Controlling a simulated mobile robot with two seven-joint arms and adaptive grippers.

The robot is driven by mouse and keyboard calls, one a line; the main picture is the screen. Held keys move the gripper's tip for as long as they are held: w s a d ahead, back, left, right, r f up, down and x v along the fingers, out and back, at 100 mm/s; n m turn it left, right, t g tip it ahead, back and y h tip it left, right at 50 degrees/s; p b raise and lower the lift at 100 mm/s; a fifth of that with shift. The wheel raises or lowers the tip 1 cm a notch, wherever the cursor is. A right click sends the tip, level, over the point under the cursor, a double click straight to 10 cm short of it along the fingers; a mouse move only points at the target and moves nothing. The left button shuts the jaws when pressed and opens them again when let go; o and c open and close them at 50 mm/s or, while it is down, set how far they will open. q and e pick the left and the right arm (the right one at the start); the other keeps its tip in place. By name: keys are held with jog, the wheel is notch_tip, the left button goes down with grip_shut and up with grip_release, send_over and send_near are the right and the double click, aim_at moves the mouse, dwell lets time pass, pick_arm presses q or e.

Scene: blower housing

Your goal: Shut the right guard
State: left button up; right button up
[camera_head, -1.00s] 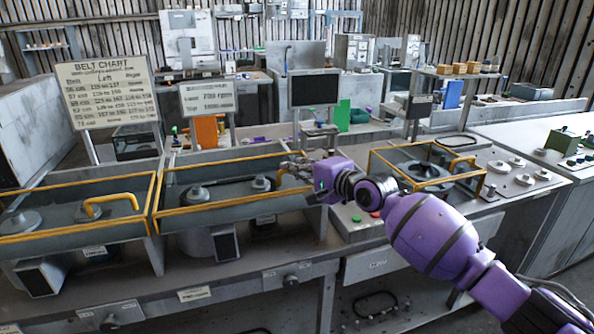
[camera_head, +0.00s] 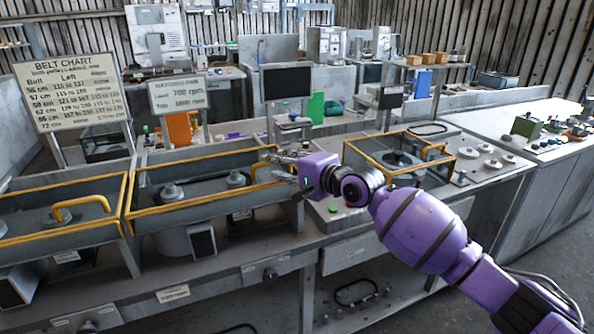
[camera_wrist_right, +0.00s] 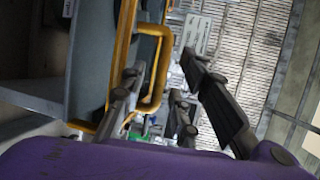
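Yellow-framed guards top three housings on the bench: the left one (camera_head: 65,243), the middle one (camera_head: 190,206) and the right-hand one (camera_head: 375,174). Each has a yellow handle. My right gripper (camera_head: 277,162) is at the right end of the middle guard, by its handle (camera_head: 258,166). In the right wrist view, the dark fingers (camera_wrist_right: 163,80) are spread apart, with the yellow handle (camera_wrist_right: 163,45) showing between them; contact cannot be told. The fingers partly hide the handle in the head view. Pulleys show inside the housings. My left gripper is out of view.
A belt chart board (camera_head: 73,93) and an rpm sign (camera_head: 178,94) stand behind the housings. A dark screen (camera_head: 287,82) stands behind my right gripper.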

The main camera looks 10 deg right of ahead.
jog(key=v, duration=0.9)
jog(key=shift+f, duration=0.1)
jog(key=s+d+f+n+h+p, duration=0.1)
jog(key=s+d+f+n+h, duration=0.1)
jog(key=s+f+n, duration=0.45)
jog(key=s+d+f+n+t+h, duration=0.15)
jog(key=s+f, duration=0.25)
jog(key=f, duration=0.6)
jog(key=s+d+f+n+h+p, duration=0.1)
jog(key=s+d+f+n+h, duration=0.1)
jog(key=s+f+n, duration=0.45)
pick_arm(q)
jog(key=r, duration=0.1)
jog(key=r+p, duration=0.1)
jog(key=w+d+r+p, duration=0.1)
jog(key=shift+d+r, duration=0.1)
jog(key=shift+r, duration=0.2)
pick_arm(e)
jog(key=s+d+f+m+g+h, duration=0.1)
jog(key=s+d+f, duration=0.1)
jog(key=s+f, duration=0.4)
jog(key=s+d+f+m+g+h, duration=0.1)
jog(key=s+f, duration=0.5)
jog(key=s, duration=0.9)
jog(key=s+d+f+m+g+h, duration=0.1)
jog(key=s+d+f+g+h, duration=0.1)
jog(key=s+f, duration=0.5)
jog(key=s+g, duration=0.1)
jog(key=s, duration=0.2)
jog(key=shift+s+d, duration=0.4)
